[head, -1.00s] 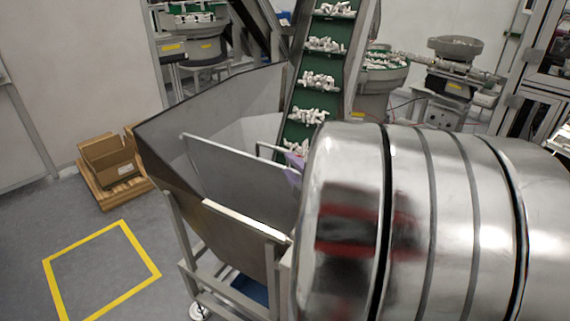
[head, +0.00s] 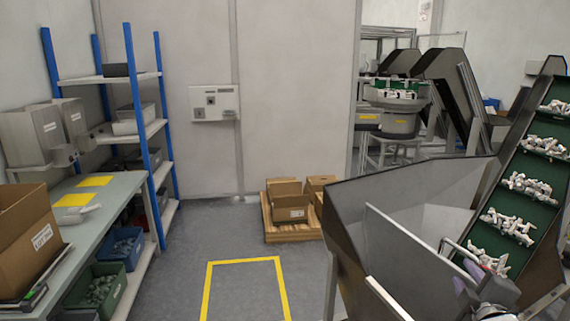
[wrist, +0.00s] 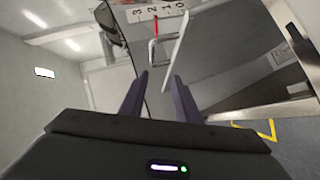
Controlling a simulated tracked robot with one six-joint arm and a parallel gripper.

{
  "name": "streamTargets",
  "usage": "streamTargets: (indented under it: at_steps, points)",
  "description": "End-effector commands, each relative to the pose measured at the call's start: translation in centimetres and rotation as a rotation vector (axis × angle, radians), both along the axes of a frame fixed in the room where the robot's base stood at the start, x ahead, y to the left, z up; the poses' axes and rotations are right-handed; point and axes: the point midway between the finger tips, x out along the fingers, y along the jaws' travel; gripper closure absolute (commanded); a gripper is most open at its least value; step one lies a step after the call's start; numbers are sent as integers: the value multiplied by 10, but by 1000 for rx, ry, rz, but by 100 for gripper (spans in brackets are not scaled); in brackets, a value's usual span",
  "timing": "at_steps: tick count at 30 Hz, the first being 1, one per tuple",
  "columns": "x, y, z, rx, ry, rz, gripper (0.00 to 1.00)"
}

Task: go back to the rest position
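My gripper (wrist: 159,77) shows in the wrist view with its two purple fingers spread apart and no object visible between them. In the head view, part of my gripper (head: 484,276) shows at the lower right, in front of the conveyor's foot and over the grey hopper's right side. Its fingertips are too small to read there. The hopper (head: 375,215) stands open at the lower right of the head view. The wrist view looks past the fingers at grey panels and a white scale strip with numbers (wrist: 157,11).
A green conveyor (head: 533,190) carrying white parts rises at the right. A wooden pallet with boxes (head: 284,237) stands by the back wall. A workbench (head: 95,220) with a carton (head: 28,235) and a blue shelf rack (head: 140,110) are at the left. Floor inside the yellow outline (head: 246,262) is clear.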

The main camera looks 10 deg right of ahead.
Motion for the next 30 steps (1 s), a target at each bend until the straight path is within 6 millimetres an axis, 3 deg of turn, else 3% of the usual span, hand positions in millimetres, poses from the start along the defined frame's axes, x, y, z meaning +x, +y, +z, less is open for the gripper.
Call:
streamTargets:
  at_steps: [8, 17, 23, 30]
  points:
    - [5, 47, 4, 236, 44, -102, 71]
    - [-10, 113, -1, 522, 109, -208, 71]
    - [-33, 166, -7, 716, 178, -270, 71]
    - [-74, 237, -14, 937, 304, -336, 71]
